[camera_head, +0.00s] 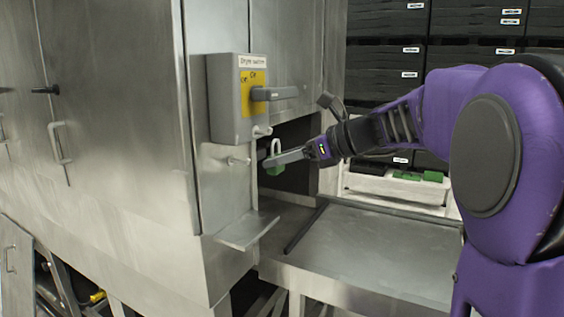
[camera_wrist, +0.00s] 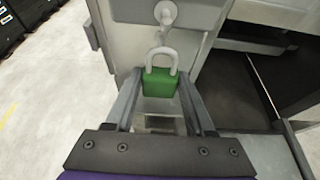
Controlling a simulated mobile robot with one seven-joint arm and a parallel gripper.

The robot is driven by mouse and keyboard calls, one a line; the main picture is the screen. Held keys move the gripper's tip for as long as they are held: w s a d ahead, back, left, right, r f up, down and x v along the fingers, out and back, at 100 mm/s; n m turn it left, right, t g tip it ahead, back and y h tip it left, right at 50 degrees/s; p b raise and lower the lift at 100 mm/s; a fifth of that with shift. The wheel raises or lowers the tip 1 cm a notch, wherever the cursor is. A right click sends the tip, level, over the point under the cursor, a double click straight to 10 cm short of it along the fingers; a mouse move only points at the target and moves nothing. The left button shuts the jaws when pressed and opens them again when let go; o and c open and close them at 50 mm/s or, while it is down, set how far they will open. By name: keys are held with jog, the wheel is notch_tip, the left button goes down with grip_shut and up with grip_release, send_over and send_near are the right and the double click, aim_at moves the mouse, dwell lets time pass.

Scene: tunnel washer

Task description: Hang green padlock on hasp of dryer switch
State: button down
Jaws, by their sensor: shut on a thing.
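The green padlock (camera_wrist: 161,82) is between the fingers of my gripper (camera_wrist: 160,98) in the wrist view, its light shackle pointing away from the gripper. In the head view the padlock (camera_head: 274,160) is partly hidden by my gripper (camera_head: 275,160). The dryer switch (camera_head: 237,98) is a grey box with a yellow plate and a grey handle, above and left of my gripper. A pale ring-shaped part, seemingly the hasp (camera_wrist: 165,13), shows just beyond the shackle in the wrist view. I cannot tell whether shackle and ring touch.
A small metal shelf (camera_head: 248,231) juts out below the switch. A metal table (camera_head: 370,250) stands to the right. More green items (camera_head: 407,176) lie in a white tray at the back. Dark stacked crates (camera_head: 385,75) stand behind.

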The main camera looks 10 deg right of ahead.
aim_at(277, 140)
jog(key=r, duration=0.1)
jog(key=r+p, duration=0.1)
jog(key=r, duration=0.2)
jog(key=shift+w+a+p, duration=0.15)
jog(key=shift+a+p, duration=0.1)
jog(key=shift+p, duration=0.1)
jog(key=shift+w+a+f, duration=0.1)
jog(key=shift+w+a, duration=0.2)
jog(key=shift+a, duration=0.1)
jog(key=shift+w+a+f, duration=0.25)
jog(key=shift+a+f, duration=0.15)
jog(key=shift+f, duration=0.15)
jog(key=shift+f, duration=0.1)
jog(key=shift+c, duration=0.9)
grip_release()
